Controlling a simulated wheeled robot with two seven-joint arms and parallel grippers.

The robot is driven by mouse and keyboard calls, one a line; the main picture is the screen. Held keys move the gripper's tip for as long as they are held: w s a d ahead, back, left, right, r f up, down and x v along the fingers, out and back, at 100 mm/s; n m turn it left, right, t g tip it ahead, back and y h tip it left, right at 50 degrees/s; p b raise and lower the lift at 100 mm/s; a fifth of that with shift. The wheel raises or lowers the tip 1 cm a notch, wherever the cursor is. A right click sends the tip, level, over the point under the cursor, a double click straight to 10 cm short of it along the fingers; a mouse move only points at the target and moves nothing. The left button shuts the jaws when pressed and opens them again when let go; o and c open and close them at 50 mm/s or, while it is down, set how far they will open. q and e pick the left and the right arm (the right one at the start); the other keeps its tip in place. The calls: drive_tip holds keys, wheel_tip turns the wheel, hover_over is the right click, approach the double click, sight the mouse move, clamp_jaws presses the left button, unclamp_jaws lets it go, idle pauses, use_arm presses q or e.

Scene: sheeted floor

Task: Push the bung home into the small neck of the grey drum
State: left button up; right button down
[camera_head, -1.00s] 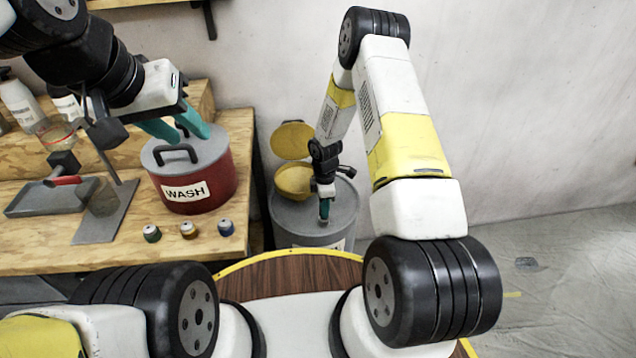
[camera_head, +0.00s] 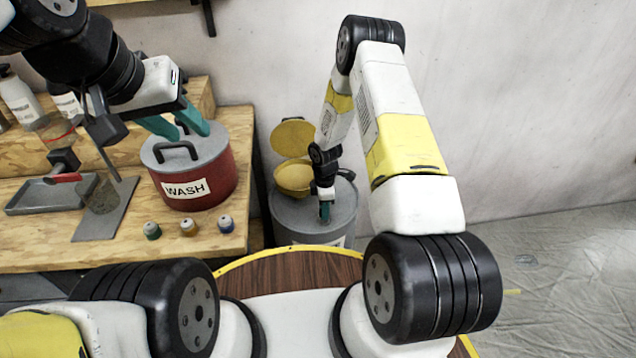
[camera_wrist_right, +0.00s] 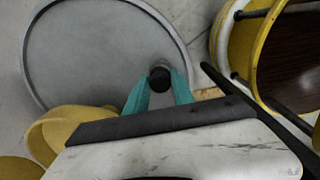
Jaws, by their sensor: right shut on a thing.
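The grey drum (camera_head: 283,212) stands on the floor beyond the bench, its top partly hidden by my right arm. In the right wrist view its round grey lid (camera_wrist_right: 95,50) fills the upper left. My right gripper (camera_head: 325,213) points down over the near right part of the lid. Its teal fingers in the right wrist view (camera_wrist_right: 160,84) are shut on a dark round bung (camera_wrist_right: 159,77). The small neck is hidden under the bung and fingers; I cannot tell how deep the bung sits.
A yellow funnel (camera_head: 292,178) with a raised lid (camera_head: 293,138) sits on the drum, close beside my right wrist. The red wash can (camera_head: 215,183), several small bottles and a grey tray (camera_head: 35,200) are on the wooden bench (camera_head: 110,255). Floor at right is clear.

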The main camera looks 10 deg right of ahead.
drive_tip(key=c, duration=1)
unclamp_jaws()
drive_tip(key=shift+r, duration=0.15)
wheel_tip(320, 180, up, 8)
drive_tip(key=shift+f, duration=0.2)
drive_tip(key=s+d+r+m+t, duration=0.1)
drive_tip(key=s+d+r+m, duration=0.2)
drive_tip(key=r, duration=1.1)
drive_tip(key=s+r+m+t, duration=0.2)
drive_tip(key=r+m, duration=0.3)
drive_tip(key=r, duration=0.9)
drive_tip(key=s+r+m+t+y, duration=0.1)
drive_tip(key=s+r+m, duration=0.3)
drive_tip(key=s+r, duration=0.3)
drive_tip(key=s+r+m+t+y, duration=0.1)
drive_tip(key=s+r+m, duration=0.4)
drive_tip(key=s, duration=0.8)
wheel_tip(320, 180, up, 3)
drive_tip(key=shift+a+f+t, duration=0.1)
drive_tip(key=shift+a+t, duration=0.15)
drive_tip(key=shift+t, duration=0.35)
